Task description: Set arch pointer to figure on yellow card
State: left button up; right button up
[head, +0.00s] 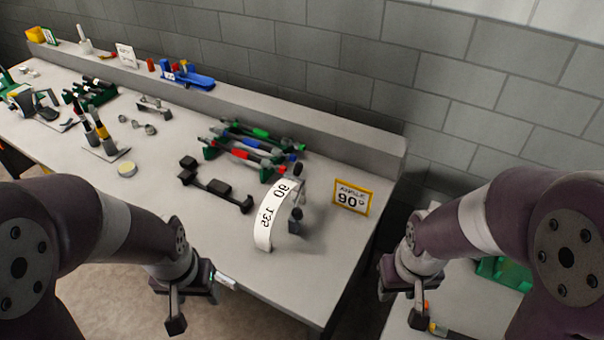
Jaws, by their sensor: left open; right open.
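The yellow-framed card (351,198) stands near the right end of the white bench and reads "ANGLE 90°", with the word hard to make out at this size. Left of it a white curved arch scale (264,225) stands on the bench, with "90" and "135" visible on it. A grey and black bracket part (297,215), perhaps the pointer, sits at the arch's right side; which figure it marks I cannot tell. My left gripper (176,312) is open and empty at the bench's front edge, apart from the arch. My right gripper (418,308) is open, right of the bench, away from the card.
Several colour-banded tools (250,146) lie in green racks behind the arch. A black bar-shaped part (213,187) lies left of it. A blue tool (188,76) rests on the rear ledge (300,115). The bench front (190,225) is clear.

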aim_at(298, 166)
jog(key=i+j+u, duration=0.45)
jog(key=j, duration=0.15)
jog(key=i+j+u, duration=0.1)
jog(key=i+u, duration=0.15)
jog(key=i, duration=0.1)
